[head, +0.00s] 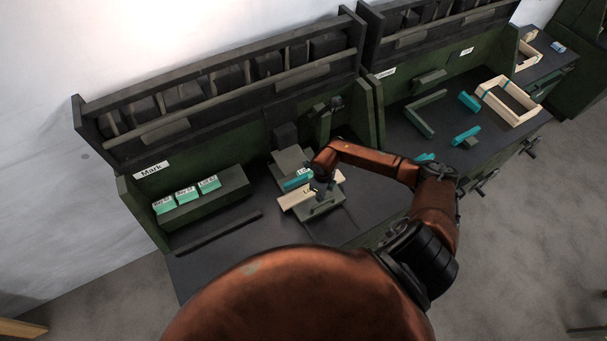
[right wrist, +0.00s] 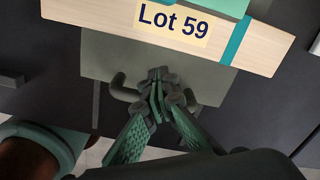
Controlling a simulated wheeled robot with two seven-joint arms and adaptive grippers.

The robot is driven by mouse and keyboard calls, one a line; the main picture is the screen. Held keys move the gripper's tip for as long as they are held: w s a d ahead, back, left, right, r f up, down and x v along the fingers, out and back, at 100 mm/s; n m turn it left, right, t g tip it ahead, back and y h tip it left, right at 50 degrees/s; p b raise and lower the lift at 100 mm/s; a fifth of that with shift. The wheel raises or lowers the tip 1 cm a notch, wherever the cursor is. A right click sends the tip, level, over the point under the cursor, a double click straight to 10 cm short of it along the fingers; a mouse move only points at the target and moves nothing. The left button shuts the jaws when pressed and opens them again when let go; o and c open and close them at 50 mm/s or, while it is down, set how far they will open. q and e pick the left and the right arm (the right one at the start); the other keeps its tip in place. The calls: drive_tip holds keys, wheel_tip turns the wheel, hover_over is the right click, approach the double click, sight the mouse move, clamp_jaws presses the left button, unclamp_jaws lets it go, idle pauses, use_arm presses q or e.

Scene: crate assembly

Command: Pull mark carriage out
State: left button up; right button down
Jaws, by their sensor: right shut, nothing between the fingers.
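The mark carriage is a grey plate (head: 326,208) at the front of the Mark bench's press; its bare surface also shows in the right wrist view (right wrist: 100,62). A light wooden board (head: 290,199) labelled "Lot 59" lies across it, with a teal band, and shows at the top of the right wrist view (right wrist: 85,14). My right gripper (right wrist: 158,80) is shut and empty, at the carriage's dark handle (right wrist: 122,92). The fingers hide the handle's middle, so I cannot tell whether they touch it. My left gripper is not in view.
A green rack (head: 232,184) with several teal blocks stands left on the Mark bench, behind a dark bar (head: 218,233). The press (head: 285,135) rises behind the carriage. The bench on the right holds a wooden crate frame (head: 508,103) and teal pieces (head: 467,135).

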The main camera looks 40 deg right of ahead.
drive_tip(key=shift+s+a+p, duration=0.2)
drive_tip(key=shift+s+p, duration=0.65)
drive_tip(key=shift+s, duration=1.05)
drive_tip(key=shift+s+a+p, duration=0.2)
drive_tip(key=shift+s+p, duration=0.6)
drive_tip(key=shift+s, duration=1.05)
drive_tip(key=shift+s+a+p, duration=0.2)
drive_tip(key=shift+s+p, duration=0.65)
drive_tip(key=shift+s, duration=1.05)
wheel_tip(320, 180, up, 7)
drive_tip(key=w+p, duration=0.1)
drive_tip(key=p, duration=0.3)
drive_tip(key=shift+w+p, duration=0.15)
drive_tip(key=shift+p, duration=0.15)
